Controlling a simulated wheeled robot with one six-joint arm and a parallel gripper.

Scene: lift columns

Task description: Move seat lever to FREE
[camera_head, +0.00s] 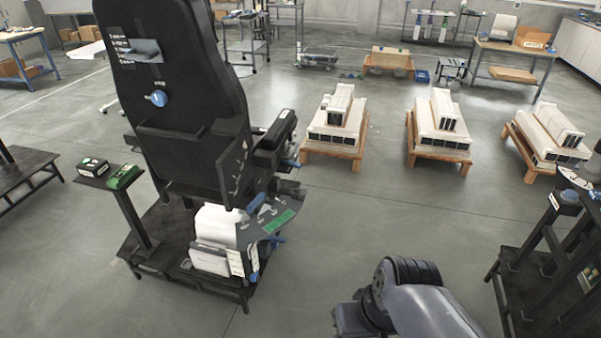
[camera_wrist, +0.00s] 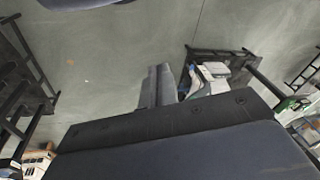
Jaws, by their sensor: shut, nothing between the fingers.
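A black seat (camera_head: 185,85) stands at the left in the head view. On its lower side is a dark marked plate (camera_head: 262,222) with a green patch (camera_head: 280,221); its lettering is too small to read. A blue handle (camera_head: 277,239) juts out by the plate, and I cannot tell which position it marks. Another blue handle (camera_head: 291,163) sits higher, by the armrest. My gripper (camera_wrist: 158,84) is shut and empty in the wrist view, apart from the seat. The seat's base with its white box (camera_wrist: 212,72) shows just beyond the fingers.
A side stand carries a green box (camera_head: 123,177) and a small dark box (camera_head: 92,167). A black frame (camera_head: 545,265) stands at the right. Pallets with white blocks (camera_head: 338,118) lie behind. Bare floor (camera_head: 330,230) lies between the seat and my arm.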

